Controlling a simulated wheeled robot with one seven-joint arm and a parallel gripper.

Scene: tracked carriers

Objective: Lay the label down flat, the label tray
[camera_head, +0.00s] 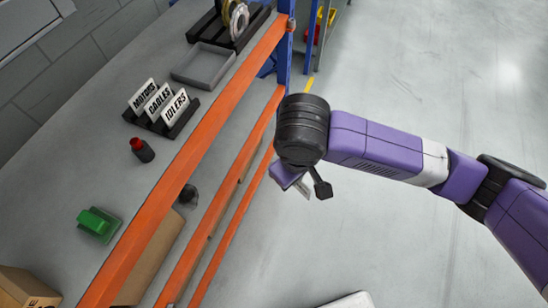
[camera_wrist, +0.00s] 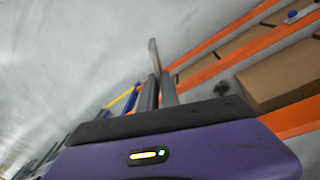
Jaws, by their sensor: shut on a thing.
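My gripper (camera_head: 300,184) is out over the aisle floor, to the right of the orange-edged shelving, and partly hidden by my wrist. In the wrist view my gripper (camera_wrist: 156,80) is shut on a thin upright plate, which I take as the label (camera_wrist: 153,53); it shows almost edge-on, so its face cannot be read. The grey label tray (camera_head: 178,77) lies on the shelf top at upper left and looks empty. It is well apart from my gripper.
A black rack (camera_head: 158,123) holds cards reading MOTORS, CABLES and IDLERS. A red-topped dark object (camera_head: 142,150) and a green object (camera_head: 98,223) stand on the shelf top. Orange beams (camera_head: 190,150) and a blue post (camera_head: 285,50) lie between gripper and tray.

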